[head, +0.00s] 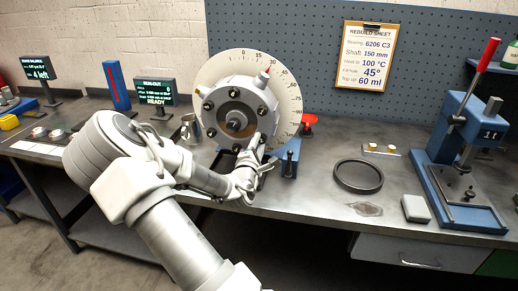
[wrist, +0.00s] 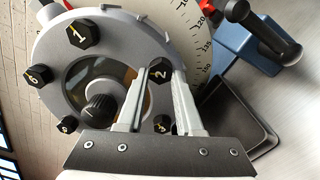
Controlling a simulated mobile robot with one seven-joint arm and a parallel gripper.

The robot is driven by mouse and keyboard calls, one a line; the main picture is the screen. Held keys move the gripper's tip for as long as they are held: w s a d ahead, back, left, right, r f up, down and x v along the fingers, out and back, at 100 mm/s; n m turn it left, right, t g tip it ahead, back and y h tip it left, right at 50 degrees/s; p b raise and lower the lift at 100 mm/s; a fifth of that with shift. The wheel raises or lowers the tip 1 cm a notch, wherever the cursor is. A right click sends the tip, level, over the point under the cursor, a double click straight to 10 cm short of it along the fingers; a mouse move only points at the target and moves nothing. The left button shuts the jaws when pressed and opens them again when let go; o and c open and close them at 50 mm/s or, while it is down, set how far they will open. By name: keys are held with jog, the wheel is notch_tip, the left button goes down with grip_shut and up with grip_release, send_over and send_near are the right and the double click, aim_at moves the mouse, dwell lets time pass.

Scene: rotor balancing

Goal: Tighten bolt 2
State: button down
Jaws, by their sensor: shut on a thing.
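The rotor (head: 240,88) is a round grey hub with black hex bolts around its rim, standing in front of a white dial. In the wrist view, bolt 2 (wrist: 159,73) is a black hex head with a pale number 2, on the rotor's right side. My gripper (wrist: 162,72) has its two fingertips on either side of bolt 2 and is shut on it. Bolt 1 (wrist: 83,36) is up and left of it. Bolt 3 (wrist: 163,122) shows between the fingers, lower down. In the head view, my gripper (head: 258,142) is at the rotor's right side.
The white dial (head: 284,85) surrounds the rotor. A blue press (head: 455,150) stands at the right. A metal cup (head: 191,128) and a "READY" screen (head: 155,92) stand left of the rotor.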

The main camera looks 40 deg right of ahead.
jog(key=m+b, duration=0.3)
jog(key=m, duration=0.2)
jog(key=shift+m, duration=0.3)
jog(key=m+b, duration=0.2)
jog(key=m, duration=0.2)
jog(key=shift+r+m, duration=0.15)
jog(key=shift+m, duration=0.25)
jog(key=shift+b, duration=0.3)
jog(key=c, duration=0.6)
grip_release()
jog(key=shift+o, duration=0.2)
jog(key=p+v, duration=1.3)
jog(key=v, duration=0.4)
jog(key=shift+s+p, duration=0.25)
jog(key=shift+p, duration=0.1)
